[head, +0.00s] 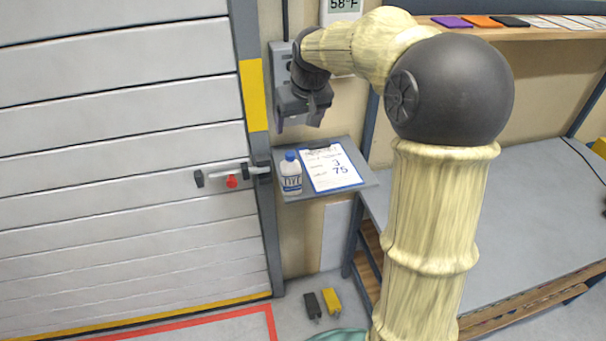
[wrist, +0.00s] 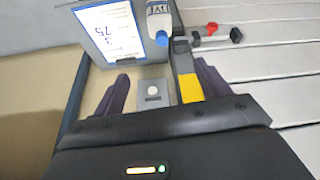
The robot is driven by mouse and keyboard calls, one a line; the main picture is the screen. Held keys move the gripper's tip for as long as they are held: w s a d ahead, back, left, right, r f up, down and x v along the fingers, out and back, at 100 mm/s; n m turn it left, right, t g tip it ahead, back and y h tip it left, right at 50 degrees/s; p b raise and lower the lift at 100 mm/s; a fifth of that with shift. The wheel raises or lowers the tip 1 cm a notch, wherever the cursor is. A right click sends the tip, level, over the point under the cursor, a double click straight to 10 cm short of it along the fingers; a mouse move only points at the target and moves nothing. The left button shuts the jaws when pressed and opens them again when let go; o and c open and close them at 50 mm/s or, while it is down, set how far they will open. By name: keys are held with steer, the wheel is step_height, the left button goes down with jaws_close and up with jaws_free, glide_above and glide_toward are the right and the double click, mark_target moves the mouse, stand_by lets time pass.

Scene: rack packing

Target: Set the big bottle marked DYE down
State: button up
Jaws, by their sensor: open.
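The big bottle marked DYE (head: 291,175), white with a blue cap and a blue-lettered label, stands upright on a small grey wall shelf (head: 292,197), left of a clipboard. It also shows in the wrist view (wrist: 159,20), cut off by the top edge. My gripper (head: 301,118) is above the shelf and apart from the bottle. Its two dark fingers are spread with nothing between them, and it also shows in the wrist view (wrist: 160,85).
The clipboard (head: 332,168) with a written sheet fills the shelf's right part. A roller door (head: 120,120) with a red-knobbed latch (head: 231,181) is at left. A grey workbench (head: 540,200) is at right. Black (head: 312,305) and yellow (head: 332,302) items lie on the floor below.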

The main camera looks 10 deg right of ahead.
steer(key=p, duration=0.3)
glide_toward(288, 154)
steer(key=x, duration=0.6)
steer(key=shift+f, duration=0.15)
steer(key=shift+w+f, duration=0.25)
steer(key=shift+f, duration=0.1)
